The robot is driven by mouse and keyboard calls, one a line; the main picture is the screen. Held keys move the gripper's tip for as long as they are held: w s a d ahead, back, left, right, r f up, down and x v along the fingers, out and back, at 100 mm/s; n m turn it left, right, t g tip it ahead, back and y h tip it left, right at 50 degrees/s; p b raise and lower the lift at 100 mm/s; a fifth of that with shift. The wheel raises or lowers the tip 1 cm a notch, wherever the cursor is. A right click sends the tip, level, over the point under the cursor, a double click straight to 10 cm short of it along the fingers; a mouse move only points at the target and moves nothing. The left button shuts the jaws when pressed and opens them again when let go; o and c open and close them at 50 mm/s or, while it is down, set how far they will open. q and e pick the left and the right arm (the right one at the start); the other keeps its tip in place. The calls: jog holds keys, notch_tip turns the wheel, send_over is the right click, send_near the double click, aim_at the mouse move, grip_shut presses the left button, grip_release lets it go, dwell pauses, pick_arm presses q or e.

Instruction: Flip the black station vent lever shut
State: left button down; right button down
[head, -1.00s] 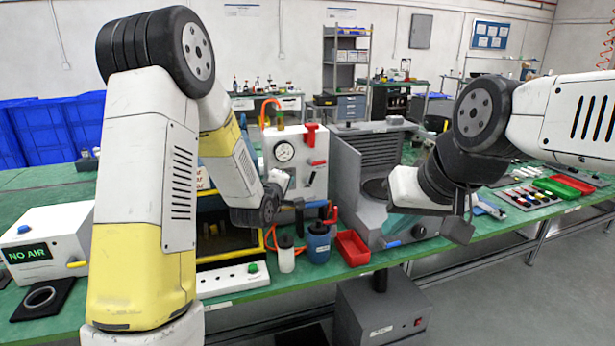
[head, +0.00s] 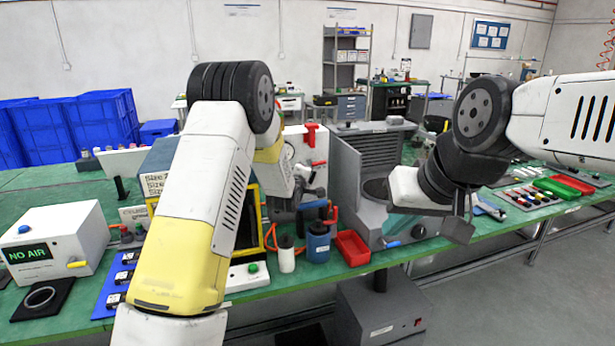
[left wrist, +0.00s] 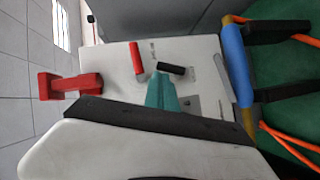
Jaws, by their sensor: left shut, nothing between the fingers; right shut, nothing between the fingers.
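The white station panel (left wrist: 110,62) fills the middle of the left wrist view and shows partly behind my left arm in the head view (head: 293,138). The short black vent lever (left wrist: 176,69) lies on it beside a red lever (left wrist: 137,58). My left gripper (left wrist: 163,82) shows teal fingertips, shut and empty, close to the black lever; I cannot tell if they touch it. In the head view my left arm hides most of that gripper, and I cannot make out the black lever. My right gripper (head: 459,225) is shut and empty, away to the right of the panel.
A red T-handle (left wrist: 68,86) sticks out of the panel. A blue bar (left wrist: 238,65) and orange hoses are beside it. A grey booth (head: 343,170), a red bin (head: 352,248), a blue jar (head: 318,247) and a white bottle (head: 286,258) stand nearby on the green bench.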

pick_arm(q)
jog(key=shift+w+d+r+m+g, duration=0.15)
jog(key=shift+d+m+g, duration=0.25)
jog(key=shift+m, duration=0.1)
dwell(0.7)
jog(key=shift+w+d+r+m+g+y, duration=0.15)
jog(key=shift+d+m+g+y, duration=0.45)
jog(key=shift+d+m+y, duration=0.35)
jog(key=shift+w+d+f+m+g+y, duration=0.3)
jog(key=shift+d+f+m+g+y, duration=0.1)
jog(key=shift+d+m+y, duration=0.25)
jog(key=shift+w+d+f+m+g+y, duration=0.3)
jog(key=shift+d+f+m+y, duration=0.1)
jog(key=shift+d+m+y, duration=0.15)
pick_arm(e)
jog(key=shift+w+d, duration=0.15)
jog(key=shift+d, duration=0.35)
pick_arm(q)
jog(key=shift+d, duration=0.1)
jog(key=shift+d+f, duration=0.15)
jog(key=shift+f, duration=0.15)
